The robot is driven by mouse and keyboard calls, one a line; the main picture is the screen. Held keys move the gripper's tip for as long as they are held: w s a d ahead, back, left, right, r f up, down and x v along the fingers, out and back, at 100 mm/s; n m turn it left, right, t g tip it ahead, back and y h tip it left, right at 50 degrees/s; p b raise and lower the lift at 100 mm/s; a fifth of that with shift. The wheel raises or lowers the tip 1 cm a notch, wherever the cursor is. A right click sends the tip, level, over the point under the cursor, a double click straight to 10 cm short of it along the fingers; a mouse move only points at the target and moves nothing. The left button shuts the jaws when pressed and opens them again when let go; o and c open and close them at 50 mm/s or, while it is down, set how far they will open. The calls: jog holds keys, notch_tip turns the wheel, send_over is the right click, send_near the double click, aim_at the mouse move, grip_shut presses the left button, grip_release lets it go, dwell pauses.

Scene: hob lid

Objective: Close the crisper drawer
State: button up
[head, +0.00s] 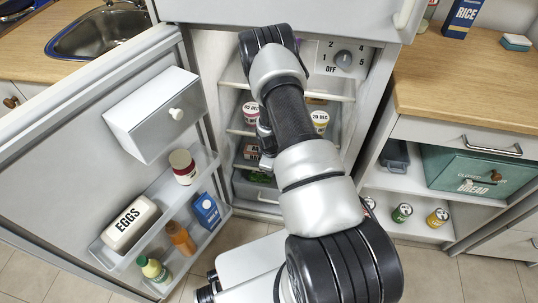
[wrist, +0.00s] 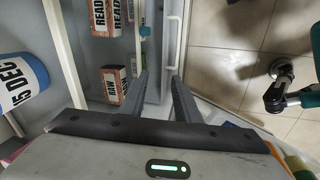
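The crisper drawer (head: 256,190) is a grey bin at the bottom of the open fridge, with something green inside. My arm hides its right side, so I cannot tell how far it is pulled out. In the wrist view, a pale grey front panel (wrist: 154,88) with a white bar handle (wrist: 172,45) lies ahead, seemingly the drawer's. My gripper (wrist: 160,77) is open, its two dark fingers apart and pointing at this panel. The right fingertip is close to the handle's near end; contact is unclear. In the head view my gripper is mostly hidden behind my arm.
The fridge door (head: 60,165) stands open on the left, its racks holding an egg carton (head: 130,222), bottles and a jar. Tubs and boxes, including one marked RAW (wrist: 112,85), sit on the shelves above. Right is a counter unit with a bread box (head: 465,172) and cans.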

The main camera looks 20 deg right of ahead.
jog(key=shift+m, duration=0.4)
jog(key=r, duration=0.1)
jog(key=w+r, duration=0.1)
jog(key=r, duration=0.1)
jog(key=w+r, duration=0.1)
jog(key=r, duration=0.1)
jog(key=shift+a+r, duration=0.2)
